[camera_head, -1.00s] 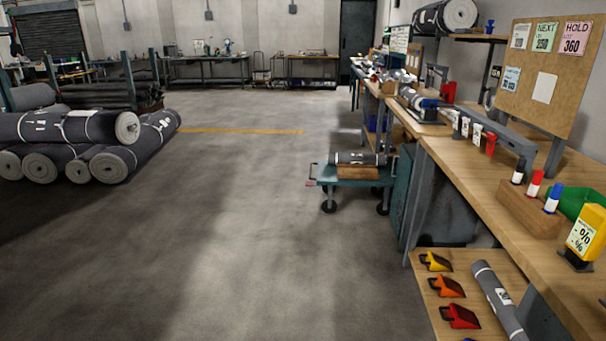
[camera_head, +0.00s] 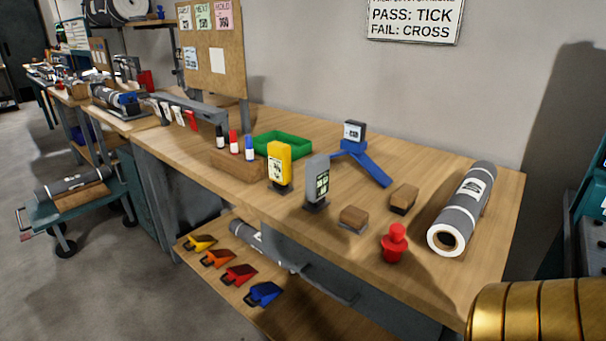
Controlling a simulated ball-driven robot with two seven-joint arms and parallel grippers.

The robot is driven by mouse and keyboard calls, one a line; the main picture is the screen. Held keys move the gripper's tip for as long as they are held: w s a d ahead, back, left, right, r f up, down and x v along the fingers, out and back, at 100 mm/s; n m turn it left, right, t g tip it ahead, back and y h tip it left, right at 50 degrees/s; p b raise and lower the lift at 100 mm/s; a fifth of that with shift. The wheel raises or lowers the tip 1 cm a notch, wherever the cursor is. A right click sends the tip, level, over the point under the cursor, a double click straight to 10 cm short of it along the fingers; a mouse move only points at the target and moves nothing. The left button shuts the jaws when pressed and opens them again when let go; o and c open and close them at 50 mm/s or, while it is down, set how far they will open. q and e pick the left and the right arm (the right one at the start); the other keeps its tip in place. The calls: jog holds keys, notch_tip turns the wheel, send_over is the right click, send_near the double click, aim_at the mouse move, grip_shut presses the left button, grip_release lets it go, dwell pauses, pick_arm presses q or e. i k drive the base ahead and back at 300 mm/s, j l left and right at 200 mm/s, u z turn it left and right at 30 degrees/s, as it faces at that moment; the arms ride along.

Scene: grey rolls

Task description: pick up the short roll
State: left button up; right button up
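A grey roll (camera_head: 462,208) with white bands and a label lies on the right end of the wooden bench, its hollow end facing me. Another grey roll (camera_head: 262,244) lies on the lower shelf, partly hidden under the bench top. A third grey roll (camera_head: 72,180) lies on a teal cart at the left. I cannot tell for certain which one is the short roll. Neither of my grippers is in view.
On the bench (camera_head: 440,285), near the roll, stand a red knobbed piece (camera_head: 395,243), wooden blocks (camera_head: 404,199), a blue stand (camera_head: 365,160), a grey device (camera_head: 317,182) and a yellow device (camera_head: 279,163). Coloured scoops (camera_head: 238,274) lie on the lower shelf. Open floor is at the left.

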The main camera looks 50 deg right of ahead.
aim_at(449, 236)
jog(key=z, duration=2.4)
